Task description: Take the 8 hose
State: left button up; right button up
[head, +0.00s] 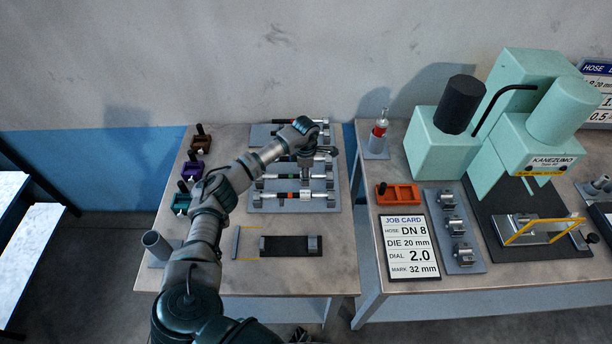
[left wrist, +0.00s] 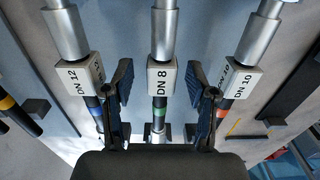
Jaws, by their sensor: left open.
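The DN 8 hose (left wrist: 162,80) lies in the middle of the left wrist view, with a white tag, a silver end above it and a green band below. My left gripper (left wrist: 165,95) is open, its two dark fingers on either side of this hose and apart from it. In the head view, my left gripper (head: 305,168) hangs over the hose rack (head: 295,208) and hides part of the hoses. The DN 12 hose (left wrist: 82,75) is to the left and the DN 10 hose (left wrist: 238,82) to the right.
The job card (head: 408,247) reads DN 8, die 20 mm, dial 2.0. A green press (head: 525,130) stands on the right table, with an orange tray (head: 398,195) at its left. A grey tube (head: 157,245) stands at the left table's front left.

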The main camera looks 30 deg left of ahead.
pick_arm(q)
grip_shut()
jog(key=shift+a+r, duration=0.1)
jog(key=shift+r, duration=0.1)
